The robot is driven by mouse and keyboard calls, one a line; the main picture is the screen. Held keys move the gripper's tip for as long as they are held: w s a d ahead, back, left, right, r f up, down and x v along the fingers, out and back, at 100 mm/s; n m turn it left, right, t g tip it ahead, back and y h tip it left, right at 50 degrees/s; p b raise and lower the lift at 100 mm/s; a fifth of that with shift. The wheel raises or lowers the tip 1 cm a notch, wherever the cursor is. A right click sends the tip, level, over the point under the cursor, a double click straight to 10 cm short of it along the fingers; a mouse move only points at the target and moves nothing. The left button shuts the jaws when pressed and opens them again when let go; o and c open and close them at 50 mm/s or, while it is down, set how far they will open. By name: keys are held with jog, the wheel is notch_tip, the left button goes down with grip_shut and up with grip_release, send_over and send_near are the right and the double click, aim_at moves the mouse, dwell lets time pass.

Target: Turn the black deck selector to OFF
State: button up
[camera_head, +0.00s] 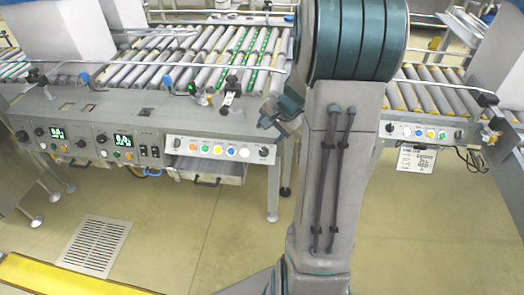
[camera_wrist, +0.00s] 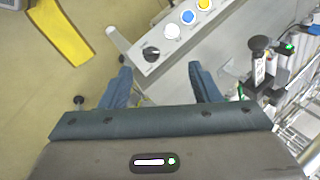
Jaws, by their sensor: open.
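A black rotary knob (camera_wrist: 151,54), the likely deck selector, sits at the end of a grey button panel (camera_wrist: 158,68) in the wrist view. In the head view the same knob (camera_head: 263,152) is at the panel's right end. White (camera_wrist: 172,31), blue (camera_wrist: 188,17) and yellow buttons stand in line beside it. The knob's labels are too small to read, and I cannot tell its setting. My gripper (camera_wrist: 160,75) is open and empty; its two fingers are apart, with the knob showing beyond the gap between them. In the head view my gripper (camera_head: 268,118) is above the panel, close to the knob.
A second button panel (camera_head: 425,132) with its own black knob (camera_head: 458,134) is at the right. Control boxes with green displays (camera_head: 122,141) are at the left. A roller conveyor (camera_head: 205,55) lies behind. A black-handled fitting (camera_wrist: 258,58) stands right of my fingers.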

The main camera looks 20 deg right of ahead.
aim_at(264, 151)
jog(key=shift+m, duration=0.9)
jog(key=w+f+b, duration=0.1)
jog(key=w+f, duration=0.1)
jog(key=f, duration=0.3)
jog(key=w+d+f+b, duration=0.1)
jog(key=w+f, duration=0.1)
jog(key=f, duration=0.3)
jog(key=w+d+f+b, duration=0.1)
jog(key=w+f, duration=0.2)
jog(key=f, duration=0.3)
jog(key=shift+b, duration=0.4)
jog(key=shift+a, duration=0.25)
jog(key=c, duration=1)
